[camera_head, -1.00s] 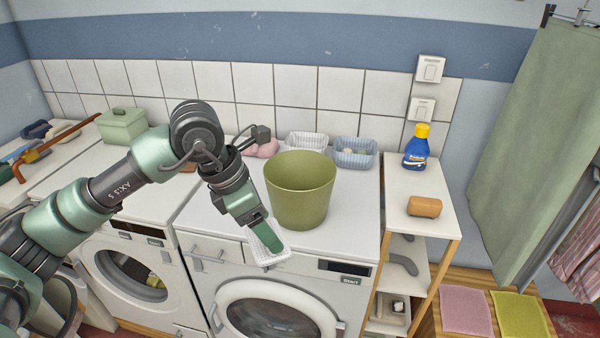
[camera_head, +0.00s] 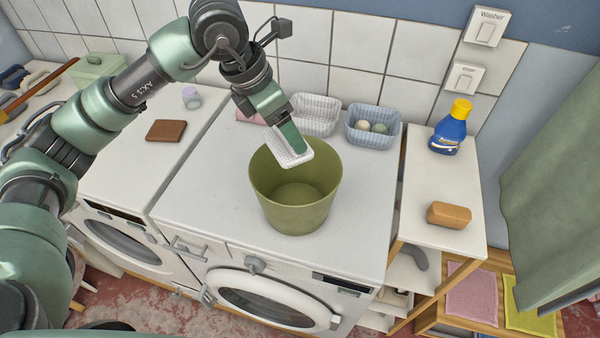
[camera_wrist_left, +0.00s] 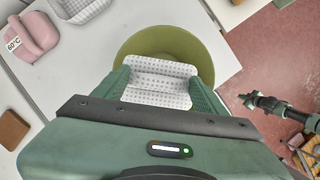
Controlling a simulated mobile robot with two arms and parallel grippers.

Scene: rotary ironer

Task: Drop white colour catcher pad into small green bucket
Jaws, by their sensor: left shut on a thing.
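The white colour catcher pad (camera_head: 289,149) is a dotted flat sheet held in my left gripper (camera_head: 291,140). In the left wrist view the pad (camera_wrist_left: 158,82) lies between the two green fingers of the gripper (camera_wrist_left: 160,90), which are shut on it. The green bucket (camera_head: 296,208) stands upright on the washer top, open and empty as far as I see. The pad is above the bucket's mouth, over its back part in the head view. The bucket's rim (camera_wrist_left: 140,38) shows behind the pad in the left wrist view.
Behind the bucket are a white basket (camera_head: 318,116) and a blue basket (camera_head: 372,130) with small balls. A blue bottle (camera_head: 449,132) and an orange-brown block (camera_head: 449,214) stand on the right shelf. The washer top (camera_head: 205,200) left of the bucket is clear.

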